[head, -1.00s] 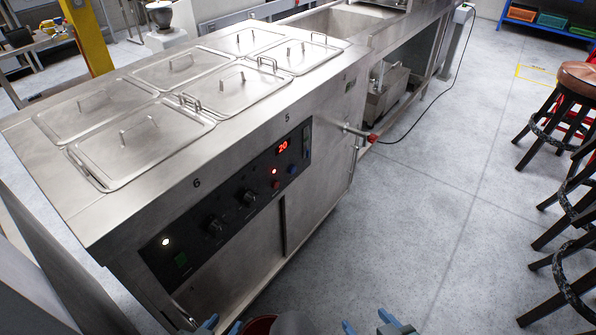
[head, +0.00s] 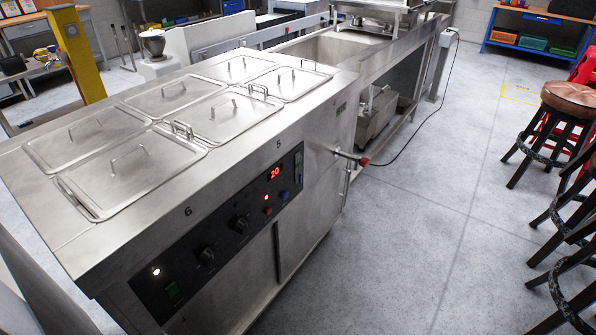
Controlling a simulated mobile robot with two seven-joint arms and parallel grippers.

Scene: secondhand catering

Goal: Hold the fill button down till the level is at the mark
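The steel bain-marie unit (head: 300,215) has a black control panel (head: 225,240) on its front. A red display (head: 274,173) reads 20, with a lit red light (head: 266,197) below it. A blue button (head: 284,195) and a red button (head: 267,211) sit under the display; no label shows which one is for filling. A narrow upright strip (head: 298,163) at the panel's right end looks like a level gauge; its level and mark are too small to read. Neither of my grippers is in view.
Several lidded pans (head: 130,165) cover the top. A black cable (head: 415,125) crosses the floor. Stools (head: 565,110) stand at right. The floor (head: 410,240) between is clear.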

